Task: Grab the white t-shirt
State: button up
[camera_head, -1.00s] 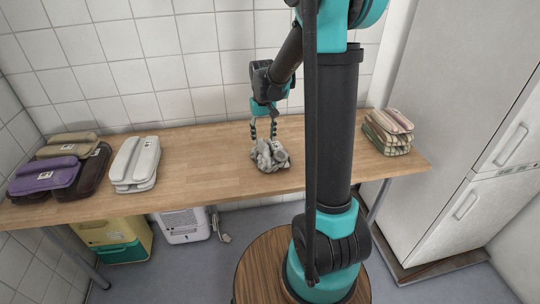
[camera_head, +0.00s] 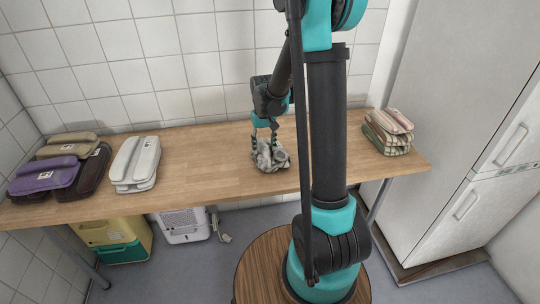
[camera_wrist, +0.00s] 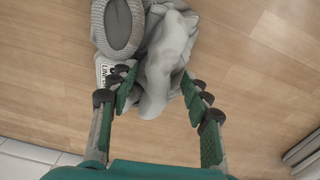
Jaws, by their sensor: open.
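A crumpled pale grey-white cloth (camera_head: 269,157), which looks like the t-shirt, lies in a heap on the wooden table. In the wrist view the cloth (camera_wrist: 166,50) fills the upper middle, with a ribbed part and a printed label at its left. My gripper (camera_head: 264,139) points down over the heap. In the wrist view its fingers (camera_wrist: 160,84) are spread, with a fold of cloth between the tips. I cannot tell whether the fingers touch it.
The wooden table (camera_head: 208,165) is bare around the heap. Folded purple (camera_head: 45,176), brown and white (camera_head: 135,164) items lie at its left. A striped folded stack (camera_head: 388,131) lies at its right end. A tiled wall stands behind, a white fridge (camera_head: 450,110) at right.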

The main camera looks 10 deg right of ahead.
jog(key=shift+c, duration=0.4)
grip_shut()
jog(key=shift+r, duration=0.15)
